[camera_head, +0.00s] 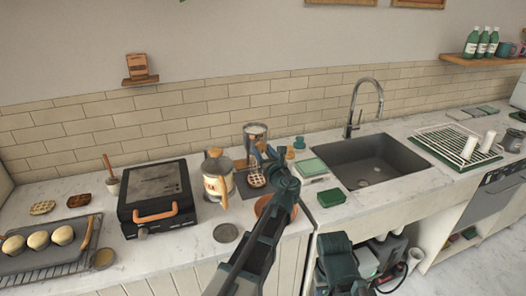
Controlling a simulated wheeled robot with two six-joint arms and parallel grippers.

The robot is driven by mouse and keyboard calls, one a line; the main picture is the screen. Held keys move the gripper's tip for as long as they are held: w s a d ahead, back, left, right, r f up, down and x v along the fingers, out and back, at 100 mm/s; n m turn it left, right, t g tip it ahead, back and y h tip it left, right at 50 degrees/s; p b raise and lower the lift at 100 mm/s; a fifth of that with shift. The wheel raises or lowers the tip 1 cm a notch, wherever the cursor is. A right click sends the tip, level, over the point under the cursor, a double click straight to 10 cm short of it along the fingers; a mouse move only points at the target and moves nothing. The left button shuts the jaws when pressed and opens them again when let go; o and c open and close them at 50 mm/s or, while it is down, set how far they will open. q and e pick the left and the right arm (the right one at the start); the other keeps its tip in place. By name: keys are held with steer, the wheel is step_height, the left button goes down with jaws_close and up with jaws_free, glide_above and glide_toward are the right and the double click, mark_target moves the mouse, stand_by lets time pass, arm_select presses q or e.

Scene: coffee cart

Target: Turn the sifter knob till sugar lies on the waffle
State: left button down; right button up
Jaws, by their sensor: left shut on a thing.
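The sifter (254,131) is a clear, grey-topped container on a stand against the tiled wall. The waffle (256,180) lies below it on a dark square base. My left gripper (267,154) reaches up to the sifter's right side and is shut on what appears to be its knob. The knob is hidden by the fingers. I cannot make out sugar on the waffle at this size. Teal and black parts, apparently of my right arm, show at the bottom, but no right fingertips can be seen.
An orange-brown dish (262,207) is partly behind my arm. The counter's front left has a tray of buns (40,262).

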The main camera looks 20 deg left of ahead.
arm_select(q)
steer(key=shift+s+f, duration=0.1)
steer(key=shift+c, duration=1.5)
jaws_free()
